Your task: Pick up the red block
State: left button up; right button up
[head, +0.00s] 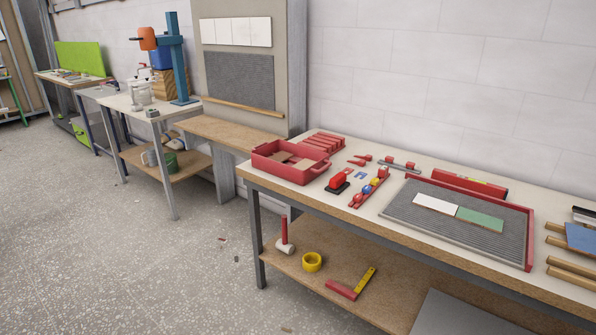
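Several red things lie on the long light-topped workbench (300,194) at the right, and I cannot tell which is the red block. A small red block-like piece (341,180) sits on a black base near the bench's front edge. Small red pieces (359,161) lie behind it. A row of red bars (323,142) lies at the back left of the bench, behind a red tray (272,165) that holds brown pieces. Neither of my grippers shows in the head view.
A grey ribbed mat (455,242) with white and green tiles lies right of the red pieces. The lower shelf holds a red-handled mallet (285,234), yellow tape (312,261) and a square (350,285). The speckled floor (130,270) at left is mostly open.

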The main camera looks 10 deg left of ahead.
aim_at(338, 184)
jog(key=i+j, duration=0.35)
jog(key=i, duration=0.15)
jog(key=i+j+z, duration=0.15)
jog(key=i+j, duration=0.2)
jog(key=i, duration=0.1)
